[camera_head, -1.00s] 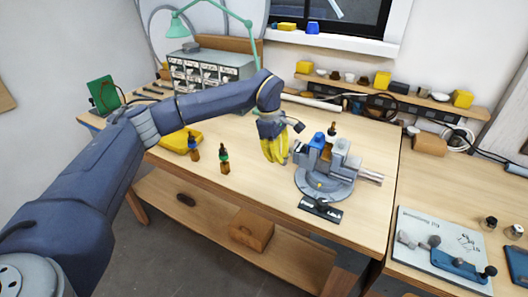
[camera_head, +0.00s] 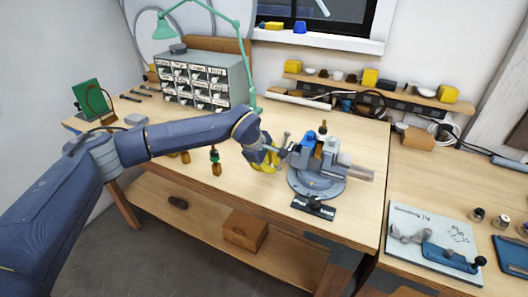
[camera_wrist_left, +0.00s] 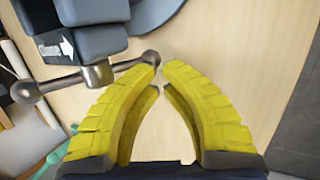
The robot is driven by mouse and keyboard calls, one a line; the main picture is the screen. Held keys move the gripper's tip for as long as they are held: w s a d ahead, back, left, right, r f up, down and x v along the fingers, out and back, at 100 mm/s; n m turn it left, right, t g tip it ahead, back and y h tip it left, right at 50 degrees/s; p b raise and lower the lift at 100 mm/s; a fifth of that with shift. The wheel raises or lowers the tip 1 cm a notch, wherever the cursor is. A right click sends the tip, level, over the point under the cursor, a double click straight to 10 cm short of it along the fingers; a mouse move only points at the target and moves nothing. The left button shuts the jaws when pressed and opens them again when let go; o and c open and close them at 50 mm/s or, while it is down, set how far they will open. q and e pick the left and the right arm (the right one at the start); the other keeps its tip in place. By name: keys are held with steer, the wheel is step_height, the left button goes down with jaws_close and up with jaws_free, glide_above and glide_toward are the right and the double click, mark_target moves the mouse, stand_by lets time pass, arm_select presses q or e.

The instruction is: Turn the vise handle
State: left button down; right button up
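The blue-grey vise (camera_head: 318,184) stands on its round base on the workbench, and part of it fills the top left of the left wrist view (camera_wrist_left: 92,12). Its handle is a metal bar with ball ends (camera_wrist_left: 62,82) through a round hub (camera_wrist_left: 97,74); in the head view it shows small at the vise's left side (camera_head: 286,142). My left gripper (camera_head: 272,163) is beside the handle. Its yellow fingertips (camera_wrist_left: 162,70) nearly meet, with nothing visible between them. One handle end lies right by a fingertip; contact cannot be told. My right gripper is out of view.
A dark-based tool or plate (camera_head: 313,207) lies in front of the vise. A small bottle (camera_head: 215,163) stands left of my gripper. A drawer cabinet (camera_head: 205,80) and green lamp (camera_head: 240,30) stand behind. The bench front is mostly clear.

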arm_select(q)
steer(key=shift+w+d+f, duration=0.15)
steer(key=shift+w+f, duration=0.2)
steer(key=shift+f, duration=0.2)
steer(key=shift+w+d+f, duration=0.1)
steer(key=shift+w+f, duration=0.15)
steer(key=shift+w, duration=0.05)
steer(key=shift+w+f, duration=0.15)
stand_by(0.4)
